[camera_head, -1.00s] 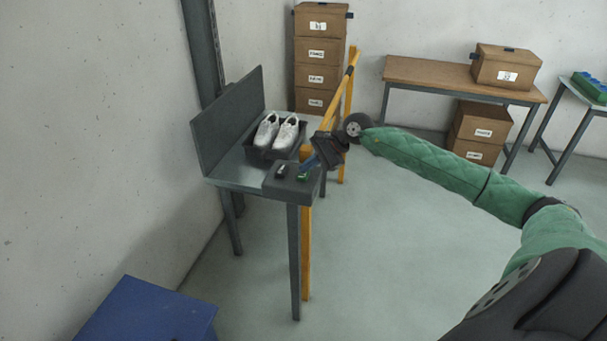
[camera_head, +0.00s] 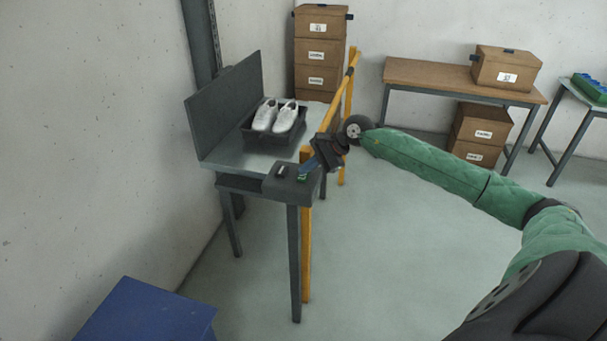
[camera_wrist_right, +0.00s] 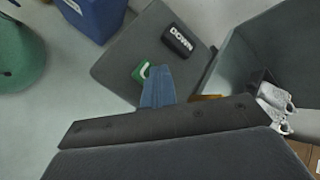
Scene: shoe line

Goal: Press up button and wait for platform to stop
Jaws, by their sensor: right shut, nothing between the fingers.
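My right gripper (camera_head: 309,167) is shut and empty. Its blue fingertips (camera_wrist_right: 157,88) reach the green button (camera_wrist_right: 139,72) on the dark control box (camera_head: 289,190) and appear to touch it; part of the button is hidden behind them. A black button marked DOWN (camera_wrist_right: 178,40) is beside it, clear of the fingers. The grey platform (camera_head: 222,160) stands raised a little above the control box, next to the wall. It carries a dark tray (camera_head: 249,137) with a pair of white shoes (camera_head: 285,119). My left gripper is not in view.
Yellow posts (camera_head: 306,240) and a slanting yellow rail stand right beside the control box and gripper. Stacked cartons (camera_head: 319,52) stand behind. A wooden-topped table (camera_head: 430,78) is at the back right. A blue box (camera_head: 150,312) is at the lower left. The middle floor is clear.

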